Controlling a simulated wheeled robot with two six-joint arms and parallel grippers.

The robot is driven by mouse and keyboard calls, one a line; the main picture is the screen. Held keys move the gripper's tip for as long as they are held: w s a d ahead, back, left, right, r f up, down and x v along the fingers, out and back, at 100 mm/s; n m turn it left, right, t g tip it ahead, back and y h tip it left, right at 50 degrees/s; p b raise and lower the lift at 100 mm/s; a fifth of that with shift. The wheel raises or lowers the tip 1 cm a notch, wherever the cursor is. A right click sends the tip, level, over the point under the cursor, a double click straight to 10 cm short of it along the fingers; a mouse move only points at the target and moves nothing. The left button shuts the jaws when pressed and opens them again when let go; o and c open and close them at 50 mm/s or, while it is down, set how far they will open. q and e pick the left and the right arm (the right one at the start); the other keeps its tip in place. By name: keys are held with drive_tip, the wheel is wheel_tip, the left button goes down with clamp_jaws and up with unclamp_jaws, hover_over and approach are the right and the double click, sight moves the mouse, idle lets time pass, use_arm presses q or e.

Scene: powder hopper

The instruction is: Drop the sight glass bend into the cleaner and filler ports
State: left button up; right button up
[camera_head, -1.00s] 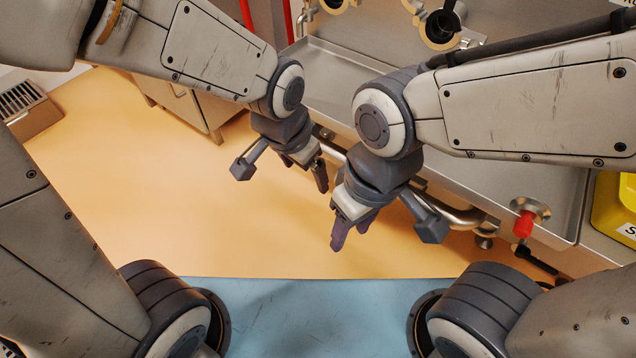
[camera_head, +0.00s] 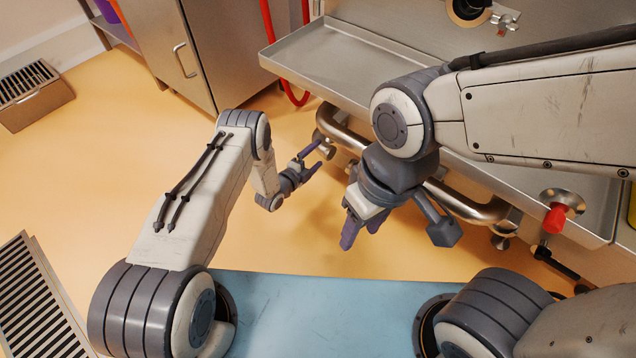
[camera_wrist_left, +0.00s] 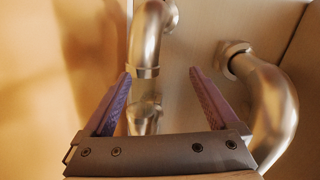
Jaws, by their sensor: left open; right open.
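A bent metal pipe (camera_head: 455,200) runs under the steel tray's front edge; I cannot tell whether it is the sight glass bend. My left gripper (camera_head: 314,160) is open beside a short metal fitting (camera_head: 327,149) at the pipe's left end. In the left wrist view, its purple fingers (camera_wrist_left: 160,76) are apart, with a collared metal pipe (camera_wrist_left: 147,45) beyond and between them. Contact is not clear. A second curved pipe (camera_wrist_left: 275,105) is to the right. My right gripper (camera_head: 362,229) is open and empty in front of the bent pipe. The cleaner and filler ports cannot be identified for certain.
The steel tray (camera_head: 345,55) overhangs the pipes. A red-capped fitting (camera_head: 557,217) is at right, and a round port (camera_head: 468,10) is on the back panel. A steel cabinet (camera_head: 190,55) stands at upper left.

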sight(336, 164)
use_arm(q)
drive_tip(key=s+d+f+m+t+h, duration=0.1)
drive_tip(key=s+f+m+h, duration=0.1)
drive_tip(key=s+f+m, duration=0.3)
drive_tip(key=shift+n+h, duration=0.3)
drive_tip(key=shift+n, duration=0.6)
drive_tip(key=shift+s+d+r+b+x, duration=0.2)
drive_tip(key=shift+b+x, duration=0.7)
drive_tip(key=shift+x, duration=0.55)
drive_tip(key=shift+s+d+r+b+x, duration=0.1)
drive_tip(key=shift+d+b+x, duration=0.1)
drive_tip(key=shift+b+x, duration=1)
drive_tip(key=shift+s+d+r+b+x, duration=0.15)
drive_tip(key=shift+b+x, duration=0.5)
drive_tip(key=shift+x, duration=1.05)
clamp_jaws()
